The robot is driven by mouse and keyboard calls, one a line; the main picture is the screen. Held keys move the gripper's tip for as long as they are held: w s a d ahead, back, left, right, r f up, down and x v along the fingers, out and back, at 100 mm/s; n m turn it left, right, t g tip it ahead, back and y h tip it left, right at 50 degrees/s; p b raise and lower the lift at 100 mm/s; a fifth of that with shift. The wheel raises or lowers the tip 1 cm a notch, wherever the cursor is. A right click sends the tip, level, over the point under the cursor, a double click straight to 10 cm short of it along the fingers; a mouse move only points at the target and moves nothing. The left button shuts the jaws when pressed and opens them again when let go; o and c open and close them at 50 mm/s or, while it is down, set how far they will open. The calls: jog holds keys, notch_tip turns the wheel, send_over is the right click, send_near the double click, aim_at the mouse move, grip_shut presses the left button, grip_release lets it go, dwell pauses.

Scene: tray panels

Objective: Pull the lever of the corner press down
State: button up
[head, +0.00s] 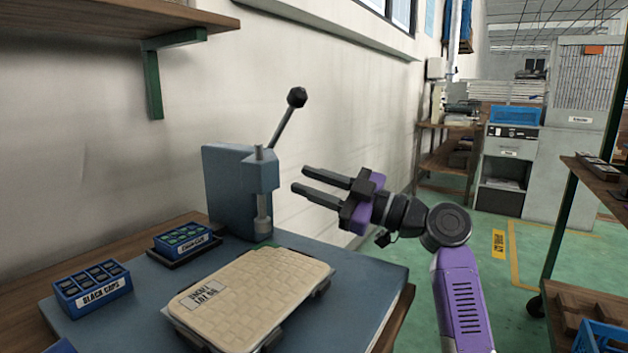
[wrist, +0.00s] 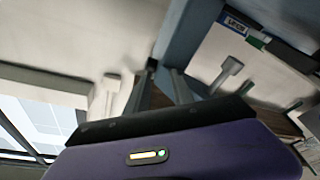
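The corner press (head: 228,190) is a blue-grey block standing at the back of the blue bench mat. Its lever (head: 286,121) is a dark rod with a black knob (head: 297,97), tilted up and to the right from behind the press head. My gripper (head: 299,180) is in front and to the right of the press, lower than the knob. Its two fingers are apart, with nothing seen between them. In the wrist view the fingers (wrist: 166,90) also show spread. The lever cannot be made out surely there.
A cream panel (head: 250,290) labelled as a lot lies on a dark fixture on the mat (head: 370,265). Blue bins of caps (head: 92,290) and (head: 187,240) stand at left. A wooden shelf (head: 120,22) juts from the wall upper left. Open air lies around the knob.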

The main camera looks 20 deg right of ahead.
jog(key=o, duration=0.4)
jog(key=shift+r, duration=0.1)
jog(key=shift+c, duration=0.2)
jog(key=shift+o, duration=0.3)
jog(key=shift+d+r, duration=0.1)
jog(key=p+v, duration=0.1)
jog(key=v, duration=0.6)
jog(key=shift+s+d+p, duration=0.25)
jog(key=shift+s+p, duration=0.05)
